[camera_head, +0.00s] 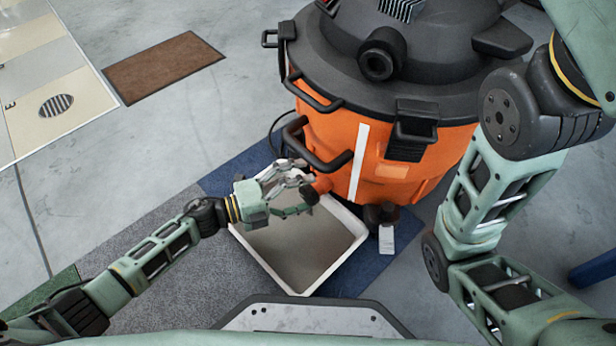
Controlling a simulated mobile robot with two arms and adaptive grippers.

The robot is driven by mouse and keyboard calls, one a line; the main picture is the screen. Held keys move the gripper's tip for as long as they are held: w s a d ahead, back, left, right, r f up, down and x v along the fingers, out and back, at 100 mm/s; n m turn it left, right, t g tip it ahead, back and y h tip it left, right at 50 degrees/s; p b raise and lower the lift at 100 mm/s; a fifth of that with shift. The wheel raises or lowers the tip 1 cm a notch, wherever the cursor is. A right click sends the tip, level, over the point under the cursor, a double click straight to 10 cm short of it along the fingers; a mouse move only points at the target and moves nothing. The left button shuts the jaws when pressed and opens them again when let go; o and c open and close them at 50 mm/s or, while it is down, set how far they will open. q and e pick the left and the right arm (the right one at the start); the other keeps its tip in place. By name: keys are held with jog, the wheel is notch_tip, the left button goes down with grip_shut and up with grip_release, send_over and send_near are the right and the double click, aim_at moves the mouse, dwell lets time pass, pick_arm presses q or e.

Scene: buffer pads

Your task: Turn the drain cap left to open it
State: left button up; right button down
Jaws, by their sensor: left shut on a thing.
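The orange drum vacuum (340,130) with a black lid stands at the upper middle. My left gripper (304,193) reaches in from the left to the drum's lower left side. It is shut on the small dark drain cap (311,195), which is partly covered by the fingers. The cap's exact turn angle cannot be made out. A shallow white-rimmed tray (300,250) lies on the floor below the gripper and cap. My right arm shows at the right side, but its gripper is out of the picture.
Black handles (318,152) stick out from the drum close above my left gripper. A dark caster (381,214) stands by the tray's right corner. A brown mat (163,67) lies at the upper left.

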pick_arm(q)
jog(key=shift+s+a+r, duration=0.2)
jog(key=shift+a+r, duration=0.25)
jog(key=shift+a, duration=0.3)
jog(key=shift+s+a+r, duration=0.15)
jog(key=shift+a+r, duration=0.3)
jog(key=shift+a, duration=0.25)
jog(key=shift+c, duration=1)
jog(key=shift+s+a+r, duration=0.15)
jog(key=shift+a, duration=0.25)
jog(key=shift+c, duration=0.4)
jog(key=shift+s+a+f, duration=0.2)
jog(key=shift+s+a, duration=0.15)
jog(key=shift+a, duration=0.3)
jog(key=shift+s+a+f, duration=0.15)
jog(key=shift+s+a, duration=0.15)
jog(key=shift+a, duration=0.35)
jog(key=shift+s+a+f, duration=0.2)
jog(key=shift+s+a, duration=0.15)
jog(key=shift+a, duration=0.3)
jog(key=shift+d+r, duration=0.1)
